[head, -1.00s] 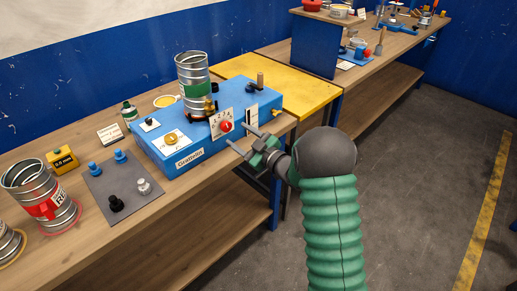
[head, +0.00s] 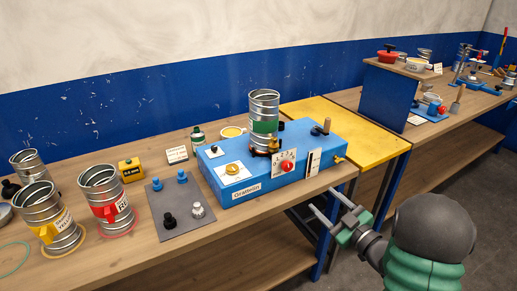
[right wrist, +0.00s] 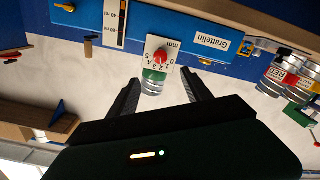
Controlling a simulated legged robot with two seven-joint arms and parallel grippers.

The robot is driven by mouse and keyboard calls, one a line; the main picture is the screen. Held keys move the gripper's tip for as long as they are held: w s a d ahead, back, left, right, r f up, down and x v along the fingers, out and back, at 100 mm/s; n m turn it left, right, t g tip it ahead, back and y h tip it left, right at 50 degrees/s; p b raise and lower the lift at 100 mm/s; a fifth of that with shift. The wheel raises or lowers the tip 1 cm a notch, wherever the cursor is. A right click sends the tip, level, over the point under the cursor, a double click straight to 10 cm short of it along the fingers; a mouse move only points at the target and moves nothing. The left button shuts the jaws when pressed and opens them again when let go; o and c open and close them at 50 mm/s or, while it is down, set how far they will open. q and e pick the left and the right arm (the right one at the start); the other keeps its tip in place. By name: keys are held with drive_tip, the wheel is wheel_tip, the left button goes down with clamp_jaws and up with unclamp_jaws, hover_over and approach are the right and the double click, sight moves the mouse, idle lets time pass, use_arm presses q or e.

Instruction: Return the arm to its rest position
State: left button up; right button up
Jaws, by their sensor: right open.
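My right gripper (head: 334,210) is open and empty in the head view, in front of the bench edge at the right end of the blue machine. Its two fingers point up and left, apart from the machine. The blue machine (head: 325,151), labelled Grattelin, sits on the bench with a red dial (head: 284,166) on its front and a metal duct with a green band (head: 264,115) upright on top. In the right wrist view the open gripper (right wrist: 158,92) shows with the machine's face (right wrist: 200,22) beyond it, upside down. My left gripper is not in view.
A grey plate (head: 178,221) with blue and black knobs lies left of the machine. Ducts with a red label (head: 103,190) and a yellow label (head: 40,212) stand further left. A yellow table (head: 355,128) adjoins the bench at right. Floor space lies in front.

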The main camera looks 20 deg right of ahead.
drive_tip(key=a+f+m+g+h+p, duration=0.35)
drive_tip(key=a+f+m+g, duration=0.2)
drive_tip(key=a+g, duration=0.35)
drive_tip(key=s+a+f+g+y+p, duration=0.1)
drive_tip(key=s+a+g, duration=0.5)
drive_tip(key=s+a, duration=0.8)
wheel_tip(320, 180, down, 2)
drive_tip(key=shift+s+f+m+y+p, duration=0.2)
drive_tip(key=shift+m+y+p, duration=0.2)
drive_tip(key=shift+y, duration=0.25)
drive_tip(key=shift+a, duration=0.3)
